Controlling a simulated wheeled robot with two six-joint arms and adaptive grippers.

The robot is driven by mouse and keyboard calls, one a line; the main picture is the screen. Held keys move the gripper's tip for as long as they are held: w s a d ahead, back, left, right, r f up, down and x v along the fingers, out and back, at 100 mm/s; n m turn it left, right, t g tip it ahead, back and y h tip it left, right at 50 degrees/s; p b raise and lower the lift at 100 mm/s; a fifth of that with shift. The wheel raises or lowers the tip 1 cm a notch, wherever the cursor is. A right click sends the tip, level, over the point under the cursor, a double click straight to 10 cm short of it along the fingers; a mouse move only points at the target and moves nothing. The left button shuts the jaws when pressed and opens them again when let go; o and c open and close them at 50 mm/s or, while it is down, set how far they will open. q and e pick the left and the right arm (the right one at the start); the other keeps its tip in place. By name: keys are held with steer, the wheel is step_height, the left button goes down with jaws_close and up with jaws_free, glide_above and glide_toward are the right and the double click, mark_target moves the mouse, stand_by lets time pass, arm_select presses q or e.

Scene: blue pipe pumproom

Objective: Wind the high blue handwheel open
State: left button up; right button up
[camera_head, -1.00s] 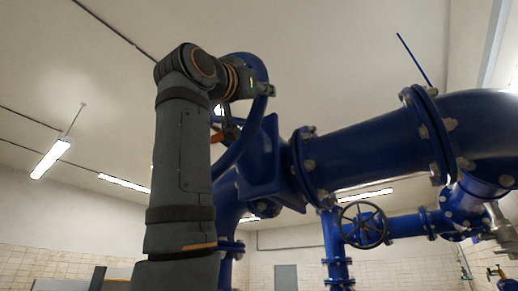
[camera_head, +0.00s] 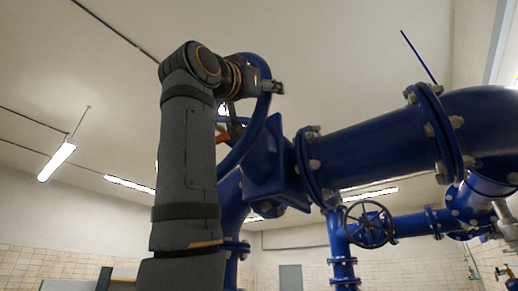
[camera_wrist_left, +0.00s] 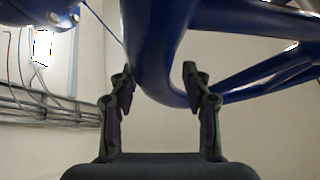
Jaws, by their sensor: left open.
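The high blue handwheel (camera_head: 257,118) stands at the upper middle of the head view, in front of the thick blue valve body. Its left side is partly hidden behind my left arm. My left gripper (camera_head: 273,87) is at the wheel's upper right rim. In the left wrist view my left gripper (camera_wrist_left: 160,88) is open, with one finger on each side of the blue rim (camera_wrist_left: 158,80). The rim passes between the fingers, and a gap shows beside it. My right gripper is in neither view.
A large flanged blue pipe (camera_head: 375,155) runs right from the valve. A smaller dark handwheel (camera_head: 368,224) sits lower right on another blue pipe. In the wrist view, blue spokes or pipes (camera_wrist_left: 265,80) cross to the right. Open air lies above the wheel.

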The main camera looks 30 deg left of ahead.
arm_select(q)
steer(key=v, duration=1.1)
steer(key=shift+s+f, duration=0.15)
steer(key=shift+s, duration=0.2)
